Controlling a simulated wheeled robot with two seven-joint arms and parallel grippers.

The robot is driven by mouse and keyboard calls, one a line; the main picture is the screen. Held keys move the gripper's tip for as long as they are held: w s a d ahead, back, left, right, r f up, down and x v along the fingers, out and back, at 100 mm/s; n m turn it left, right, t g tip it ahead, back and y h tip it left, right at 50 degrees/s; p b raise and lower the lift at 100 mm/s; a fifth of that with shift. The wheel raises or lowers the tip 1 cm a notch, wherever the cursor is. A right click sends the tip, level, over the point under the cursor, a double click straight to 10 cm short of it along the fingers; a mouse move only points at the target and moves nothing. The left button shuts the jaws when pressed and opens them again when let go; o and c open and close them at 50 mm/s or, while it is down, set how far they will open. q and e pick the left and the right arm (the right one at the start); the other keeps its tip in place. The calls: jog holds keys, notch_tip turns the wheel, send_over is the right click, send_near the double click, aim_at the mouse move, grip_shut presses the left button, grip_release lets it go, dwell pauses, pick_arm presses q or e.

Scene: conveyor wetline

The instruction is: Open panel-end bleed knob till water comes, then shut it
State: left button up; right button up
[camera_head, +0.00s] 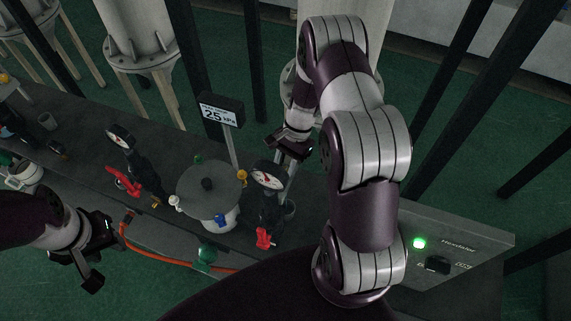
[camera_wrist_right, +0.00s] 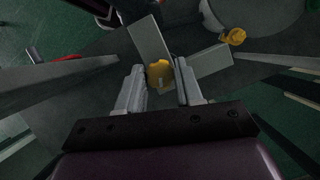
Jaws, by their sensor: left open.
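A yellow knob (camera_wrist_right: 160,75) sits between the fingers of my right gripper (camera_wrist_right: 161,88) in the right wrist view. The fingers flank it closely, and whether they touch it is unclear. In the head view my right gripper (camera_head: 290,146) is beyond the right-hand gauge (camera_head: 267,178), toward the panel end, and this knob is hidden there. No water shows clearly. My left gripper (camera_head: 98,255) is open and empty at the lower left, in front of the bench. Another yellow knob (camera_head: 242,177) is on the lidded pot (camera_head: 208,192); it also shows in the wrist view (camera_wrist_right: 234,37).
Red-handled valves (camera_head: 124,181) (camera_head: 264,238) stand on both sides of the pot, and a left gauge (camera_head: 121,137) rises behind one. A display (camera_head: 220,114) reads 25 kPa. The control panel (camera_head: 480,243) has a lit green lamp (camera_head: 419,243). Dark posts stand behind the bench. An orange hose (camera_head: 160,257) runs along the front.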

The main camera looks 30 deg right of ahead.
jog(key=shift+m, duration=0.3)
jog(key=m+t+b, duration=0.1)
jog(key=m, duration=0.1)
jog(key=shift+s+d+f+m, duration=0.1)
jog(key=shift+m, duration=0.3)
jog(key=m+t+b, duration=0.1)
jog(key=m, duration=0.2)
jog(key=shift+m+t+b, duration=0.3)
jog(key=shift+t+b, duration=0.05)
jog(key=shift+t, duration=0.05)
jog(key=m+b, duration=0.1)
jog(key=m, duration=0.1)
jog(key=m+t+b, duration=0.1)
jog(key=m, duration=0.1)
jog(key=shift+s+t+h+b, duration=0.2)
jog(key=shift+t+h+b, duration=0.1)
jog(key=shift+b, duration=0.05)
jog(key=shift+m+t+h+b, duration=0.35)
jog(key=shift+m+b, duration=0.55)
jog(key=shift+m, duration=0.9)
